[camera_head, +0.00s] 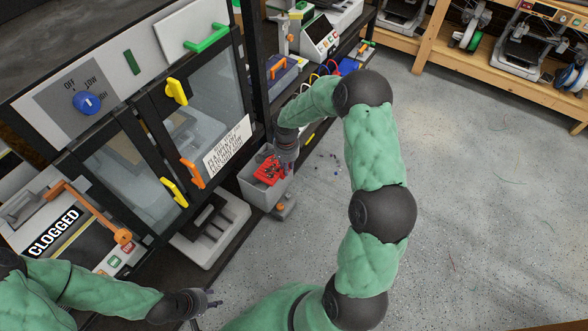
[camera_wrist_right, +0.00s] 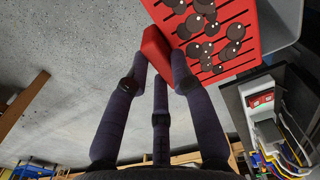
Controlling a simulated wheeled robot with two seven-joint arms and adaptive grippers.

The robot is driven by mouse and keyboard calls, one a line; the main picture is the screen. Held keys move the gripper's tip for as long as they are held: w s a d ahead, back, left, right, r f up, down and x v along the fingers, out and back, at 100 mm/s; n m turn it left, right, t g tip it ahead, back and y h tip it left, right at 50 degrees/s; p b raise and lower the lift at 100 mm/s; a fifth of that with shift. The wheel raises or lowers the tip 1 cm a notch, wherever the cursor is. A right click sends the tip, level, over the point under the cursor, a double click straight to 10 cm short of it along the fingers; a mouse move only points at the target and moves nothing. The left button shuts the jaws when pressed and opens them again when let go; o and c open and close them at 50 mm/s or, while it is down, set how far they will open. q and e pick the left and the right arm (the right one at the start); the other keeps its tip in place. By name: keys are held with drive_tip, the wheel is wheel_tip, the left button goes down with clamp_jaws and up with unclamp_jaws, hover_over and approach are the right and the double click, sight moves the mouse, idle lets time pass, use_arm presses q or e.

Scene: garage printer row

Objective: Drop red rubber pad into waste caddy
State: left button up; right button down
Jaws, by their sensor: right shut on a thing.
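My right gripper (camera_wrist_right: 162,85) is shut on a red block, the red rubber pad (camera_wrist_right: 155,48), in the right wrist view. Beside the pad is a red slotted surface (camera_wrist_right: 243,48) with several dark discs on it; I cannot tell whether the two touch. In the head view my right gripper (camera_head: 284,160) reaches down at the grey waste caddy (camera_head: 262,195), where red with dark spots shows at its top. The pad is not clearly separate there. My left gripper (camera_head: 212,303) is empty and open at the bottom left, away from the caddy.
A cabinet with glass doors (camera_head: 195,110) and yellow and orange handles stands left of the caddy. A white scale-like stand (camera_head: 208,235) is below it. Dark specks lie on the floor right of the caddy. The grey floor (camera_head: 480,200) is open at right.

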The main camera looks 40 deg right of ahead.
drive_tip(key=shift+w+a, duration=0.3)
drive_tip(key=shift+w, duration=0.45)
drive_tip(key=shift+w+a, duration=0.35)
drive_tip(key=shift+w, duration=0.4)
drive_tip(key=shift+w+a, duration=0.3)
drive_tip(key=shift+w, duration=0.45)
drive_tip(key=c, duration=1)
unclamp_jaws()
drive_tip(key=shift+r, duration=0.1)
wheel_tip(320, 180, up, 12)
drive_tip(key=shift+s+f, duration=0.1)
